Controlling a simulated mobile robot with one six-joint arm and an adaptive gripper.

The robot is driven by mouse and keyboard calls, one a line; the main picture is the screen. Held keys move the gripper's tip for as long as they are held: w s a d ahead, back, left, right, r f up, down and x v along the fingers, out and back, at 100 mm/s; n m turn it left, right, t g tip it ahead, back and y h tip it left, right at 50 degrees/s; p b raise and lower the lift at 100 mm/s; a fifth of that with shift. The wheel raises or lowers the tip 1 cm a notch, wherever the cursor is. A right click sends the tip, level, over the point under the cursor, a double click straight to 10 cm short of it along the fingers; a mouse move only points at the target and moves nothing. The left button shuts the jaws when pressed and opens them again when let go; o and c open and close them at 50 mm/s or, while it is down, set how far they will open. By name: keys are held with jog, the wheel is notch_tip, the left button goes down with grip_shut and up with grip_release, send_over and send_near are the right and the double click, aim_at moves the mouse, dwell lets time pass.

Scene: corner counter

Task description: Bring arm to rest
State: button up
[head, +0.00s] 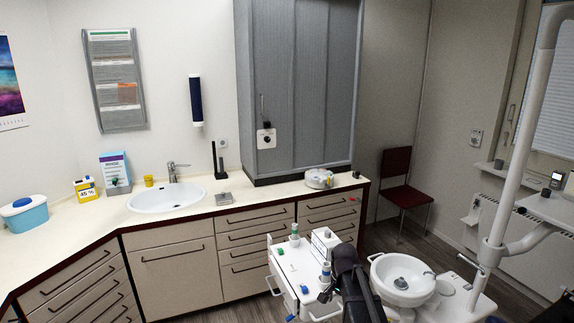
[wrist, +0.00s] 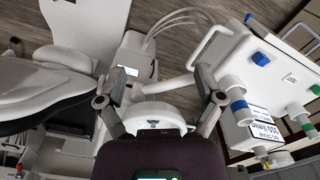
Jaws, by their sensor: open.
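My gripper (wrist: 160,75) shows in the wrist view with its two fingers spread apart and nothing between them. Beyond the fingers are white dental-unit parts and the wood-look floor (wrist: 180,14). In the head view my dark arm (head: 356,287) is at the bottom centre, in front of the counter, between a white instrument cart and a white spittoon bowl. The gripper's fingers are too small to make out clearly there.
The white cart (head: 290,262) carries a box (head: 325,241) and coloured-cap containers, close left of my arm. The spittoon bowl (head: 403,278) stands close right. The counter (head: 245,194) with a sink (head: 166,197) runs behind. A red chair (head: 404,190) stands farther back.

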jog(key=s+f+n+b, duration=0.2)
jog(key=s+f+n, duration=0.1)
jog(key=s, duration=0.5)
jog(key=s+f+n+b, duration=0.3)
jog(key=s+n, duration=0.2)
jog(key=s, duration=0.3)
jog(key=shift+d+f, duration=0.2)
jog(key=shift+d, duration=0.15)
jog(key=shift+w, duration=0.1)
